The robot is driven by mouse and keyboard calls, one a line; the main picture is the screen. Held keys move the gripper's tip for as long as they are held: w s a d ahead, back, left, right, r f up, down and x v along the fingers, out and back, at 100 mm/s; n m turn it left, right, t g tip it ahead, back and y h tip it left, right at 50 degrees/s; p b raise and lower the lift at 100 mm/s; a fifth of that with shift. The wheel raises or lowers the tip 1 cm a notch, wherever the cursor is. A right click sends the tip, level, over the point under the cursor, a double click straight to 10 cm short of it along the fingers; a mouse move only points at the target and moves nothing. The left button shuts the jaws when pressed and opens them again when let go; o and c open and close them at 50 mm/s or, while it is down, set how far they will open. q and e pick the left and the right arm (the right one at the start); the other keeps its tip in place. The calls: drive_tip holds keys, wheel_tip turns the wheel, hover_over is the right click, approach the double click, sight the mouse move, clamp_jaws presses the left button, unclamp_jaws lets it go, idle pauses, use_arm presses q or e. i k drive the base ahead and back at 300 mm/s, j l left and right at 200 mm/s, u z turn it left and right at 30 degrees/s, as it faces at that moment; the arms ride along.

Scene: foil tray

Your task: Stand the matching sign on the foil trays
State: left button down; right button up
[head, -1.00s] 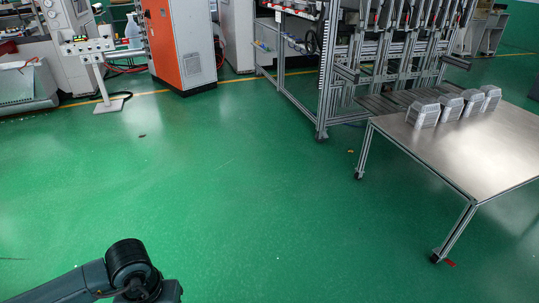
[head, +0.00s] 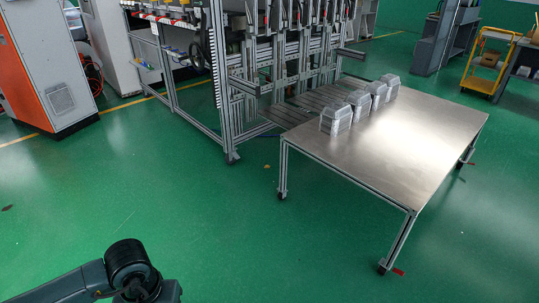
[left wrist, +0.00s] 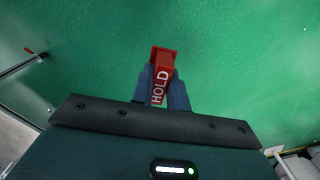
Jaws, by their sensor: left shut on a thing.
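In the left wrist view my left gripper (left wrist: 162,92) is shut on a red sign (left wrist: 163,54) with white letters reading HOLD. The sign sits between the two blue-grey fingers, over green floor. In the head view only my left arm shows at the lower left; its gripper and the sign are out of that view. Several silver foil trays (head: 357,102) stand in a row along the far left edge of a metal table (head: 420,130). The sign is well apart from the trays. My right gripper is in neither view.
The table stands on wheeled legs, and its top is bare apart from the trays. A metal-framed machine (head: 270,70) stands just behind the table. An orange and grey cabinet (head: 40,75) is at the upper left. A yellow cart (head: 487,65) is at the back right. The green floor in front is clear.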

sight(338, 106)
drive_tip(key=i+z, duration=0.25)
drive_tip(key=i, duration=1.15)
drive_tip(key=i+z, duration=0.25)
drive_tip(key=i+j+z, duration=0.3)
drive_tip(key=i, duration=0.15)
drive_tip(key=i+j+z, duration=0.25)
drive_tip(key=i+z, duration=0.45)
drive_tip(key=i+j+z, duration=0.15)
drive_tip(key=z, duration=0.25)
drive_tip(key=i+j+z, duration=0.3)
drive_tip(key=z, duration=0.15)
drive_tip(key=i, duration=0.1)
